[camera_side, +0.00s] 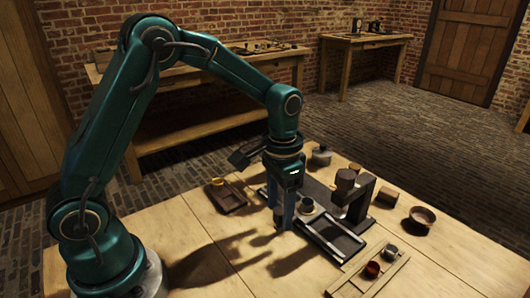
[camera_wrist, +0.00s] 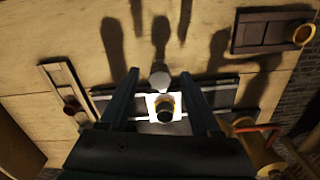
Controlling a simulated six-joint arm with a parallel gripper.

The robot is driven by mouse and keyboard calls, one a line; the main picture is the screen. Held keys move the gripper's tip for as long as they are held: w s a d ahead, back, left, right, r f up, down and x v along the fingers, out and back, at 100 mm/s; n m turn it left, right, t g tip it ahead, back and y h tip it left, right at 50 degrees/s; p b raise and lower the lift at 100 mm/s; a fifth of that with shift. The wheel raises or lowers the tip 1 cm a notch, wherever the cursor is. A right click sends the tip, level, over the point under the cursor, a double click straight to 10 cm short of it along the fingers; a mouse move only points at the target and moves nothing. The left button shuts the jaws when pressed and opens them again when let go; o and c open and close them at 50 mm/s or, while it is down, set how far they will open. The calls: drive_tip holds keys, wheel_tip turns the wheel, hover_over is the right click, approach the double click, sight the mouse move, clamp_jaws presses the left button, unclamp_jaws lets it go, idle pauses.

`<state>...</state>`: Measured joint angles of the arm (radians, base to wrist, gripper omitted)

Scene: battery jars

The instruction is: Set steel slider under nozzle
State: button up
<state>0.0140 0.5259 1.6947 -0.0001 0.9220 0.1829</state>
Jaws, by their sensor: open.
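The steel slider (camera_wrist: 152,102) shows in the wrist view as a bright square plate on a dark railed base (camera_wrist: 105,96). A dark jar with a yellowish band (camera_wrist: 164,108) stands on it; the jar also shows in the side view (camera_side: 307,205). A grey round knob (camera_wrist: 160,78) is at the plate's edge. My gripper (camera_side: 280,217) points down beside the jar. In the wrist view its open fingertips (camera_wrist: 160,75) lie on either side of the knob, with a gap at each side. The nozzle, under the dark head (camera_side: 345,182) of the stand, is hidden.
A wooden rack (camera_side: 347,286) with small cups is at the front right. A dark tray (camera_side: 228,199) with a yellow ring is at the left. A bowl (camera_side: 422,217) and wooden block (camera_side: 387,197) are to the right.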

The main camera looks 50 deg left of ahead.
drive_tip(key=shift+f, duration=0.1)
clamp_jaws()
idle(1.4)
